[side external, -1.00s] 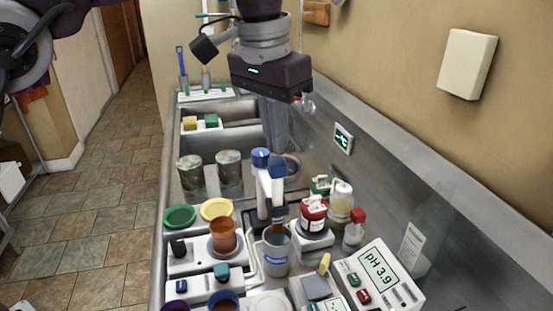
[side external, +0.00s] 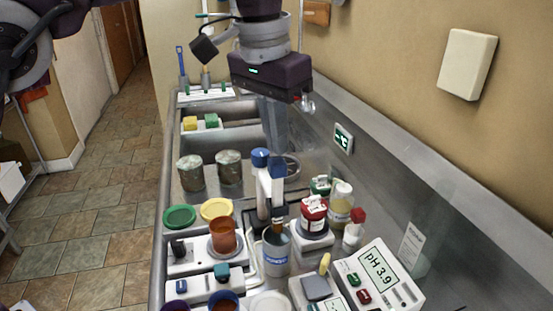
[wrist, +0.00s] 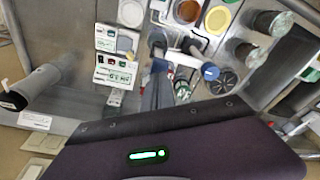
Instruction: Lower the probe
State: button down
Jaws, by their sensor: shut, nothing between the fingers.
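The probe (side external: 277,172) has a blue head and a dark lower body, and hangs beside a white upright stand (side external: 263,187) with a blue cap (side external: 260,157). Its lower part reaches into the mouth of a grey labelled cup (side external: 276,261); the tip is hidden. My gripper (side external: 277,148) is shut and empty, pointing down, its fingertips close to the blue head in the side view. I cannot tell if they touch. The fingers (wrist: 155,82) also show in the wrist view, beside a blue cap (wrist: 210,72). The pH meter (side external: 377,275) reads 3.9.
A red-lidded jar (side external: 313,213), a yellowish bottle (side external: 341,202) and a red-capped bottle (side external: 354,231) stand right of the probe. An orange-brown cup (side external: 223,236) stands left. The bench around the cup is crowded.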

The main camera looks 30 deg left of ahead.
aim_at(275, 162)
jog(key=shift+f, duration=0.4)
jog(key=shift+f, duration=3)
jog(key=shift+r, duration=2.55)
